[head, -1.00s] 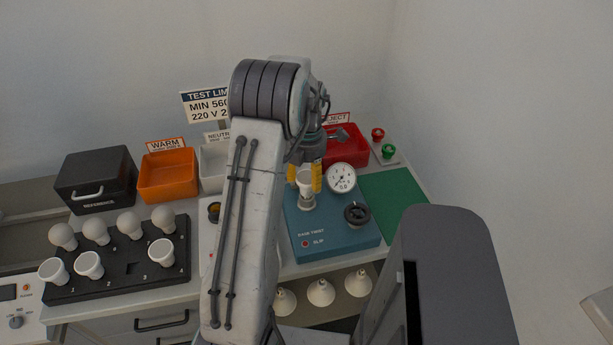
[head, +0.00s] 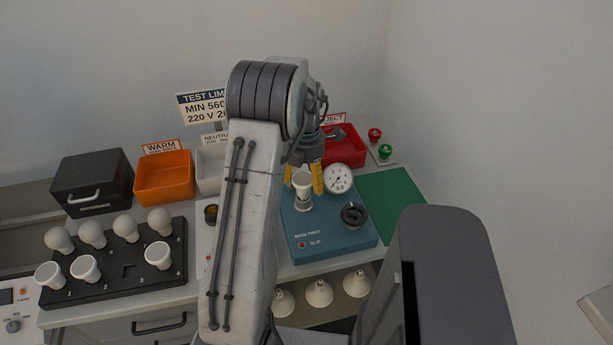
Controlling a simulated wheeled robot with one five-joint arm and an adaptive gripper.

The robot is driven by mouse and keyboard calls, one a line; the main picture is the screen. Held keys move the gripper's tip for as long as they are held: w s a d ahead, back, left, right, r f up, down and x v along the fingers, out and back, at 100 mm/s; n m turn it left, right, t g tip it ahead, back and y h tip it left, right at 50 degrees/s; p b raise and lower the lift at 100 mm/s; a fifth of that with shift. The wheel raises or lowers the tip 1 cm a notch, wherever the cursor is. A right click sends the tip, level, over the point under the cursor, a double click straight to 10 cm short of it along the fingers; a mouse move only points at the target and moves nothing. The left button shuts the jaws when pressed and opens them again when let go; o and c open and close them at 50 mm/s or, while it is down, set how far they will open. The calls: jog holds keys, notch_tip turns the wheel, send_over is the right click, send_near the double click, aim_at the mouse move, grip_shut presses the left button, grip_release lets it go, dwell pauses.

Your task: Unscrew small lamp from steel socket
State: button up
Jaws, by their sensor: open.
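The small lamp (head: 302,182) is white with a wide flat top. It stands upright in the steel socket (head: 303,205) on the blue twist-test box (head: 333,232). My gripper (head: 304,180) has yellow fingers and hangs over the box. One finger shows to the right of the lamp and one behind it at the left. The fingers are open, and I cannot tell whether they touch the lamp. My arm hides part of the bench left of the box.
A dial gauge (head: 338,178) and a black knob (head: 354,214) sit on the box. A black rack (head: 115,272) with several bulbs is at left. Behind are orange (head: 165,178), white and red (head: 343,146) bins. A green mat (head: 390,195) at right is clear.

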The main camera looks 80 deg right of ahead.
jog(key=m, duration=0.5)
jog(key=shift+w+a, duration=0.1)
jog(key=shift+a, duration=0.1)
jog(key=m, duration=0.6)
jog(key=shift+a, duration=0.2)
jog(key=m, duration=0.5)
jog(key=shift+w+a+m+b, duration=0.1)
jog(key=shift+a+m+b, duration=0.1)
jog(key=shift+m+b, duration=0.15)
jog(key=m, duration=0.5)
jog(key=shift+a+m, duration=0.2)
jog(key=shift+m, duration=0.15)
